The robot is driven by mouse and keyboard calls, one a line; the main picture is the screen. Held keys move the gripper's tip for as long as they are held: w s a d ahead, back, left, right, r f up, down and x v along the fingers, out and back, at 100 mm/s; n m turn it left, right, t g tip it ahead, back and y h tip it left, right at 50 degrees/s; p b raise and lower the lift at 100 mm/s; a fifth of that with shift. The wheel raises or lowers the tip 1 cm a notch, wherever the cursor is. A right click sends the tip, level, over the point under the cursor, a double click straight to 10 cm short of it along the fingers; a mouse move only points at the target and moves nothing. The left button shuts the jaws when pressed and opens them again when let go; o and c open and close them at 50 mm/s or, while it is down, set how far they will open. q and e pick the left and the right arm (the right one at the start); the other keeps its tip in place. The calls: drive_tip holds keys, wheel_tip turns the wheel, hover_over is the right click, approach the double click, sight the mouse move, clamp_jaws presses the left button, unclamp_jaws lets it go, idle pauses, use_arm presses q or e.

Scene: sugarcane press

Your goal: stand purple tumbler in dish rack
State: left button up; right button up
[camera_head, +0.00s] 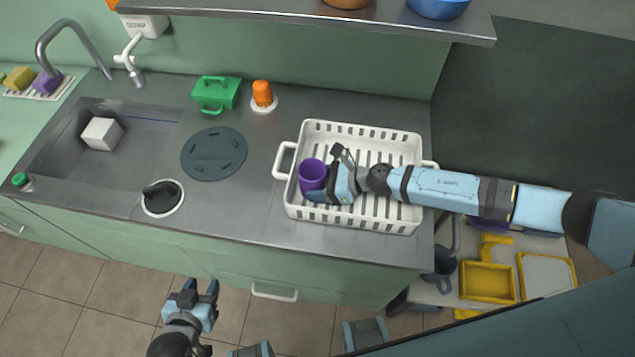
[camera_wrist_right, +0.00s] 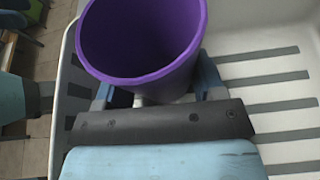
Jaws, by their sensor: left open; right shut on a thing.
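The purple tumbler (camera_head: 312,175) is at the left side of the white dish rack (camera_head: 362,131), inside its rim. Its open mouth faces up toward the head camera. My right gripper (camera_head: 322,182) is shut on the tumbler, with the arm reaching in from the right across the rack. In the right wrist view the tumbler (camera_wrist_right: 142,40) fills the top middle between the fingers, above the rack's slatted floor (camera_wrist_right: 270,95). I cannot tell whether its base touches the rack floor. My left gripper (camera_head: 199,290) is open and empty, over the tiled floor in front of the counter.
Left of the rack are a dark round mat (camera_head: 214,154), a green box (camera_head: 216,93) and an orange-topped item (camera_head: 262,96). The sink (camera_head: 75,145) holds a white block (camera_head: 102,133). A shelf (camera_head: 300,18) overhangs the back. Yellow trays (camera_head: 487,282) stand at lower right.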

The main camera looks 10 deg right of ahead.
drive_tip(key=o, duration=1.1)
drive_tip(key=shift+r+p, duration=0.3)
drive_tip(key=shift+p, duration=0.15)
drive_tip(key=v, duration=0.3)
drive_tip(key=b+v, duration=0.1)
drive_tip(key=v, duration=0.3)
drive_tip(key=b+v, duration=0.1)
drive_tip(key=v, duration=0.2)
drive_tip(key=shift+s+d+f, duration=0.15)
drive_tip(key=shift+s+d, duration=0.05)
drive_tip(key=shift+d, duration=0.15)
drive_tip(key=shift+s+d+r, duration=0.2)
drive_tip(key=shift+d+r, duration=0.15)
drive_tip(key=shift+d, duration=0.15)
drive_tip(key=shift+r, duration=0.1)
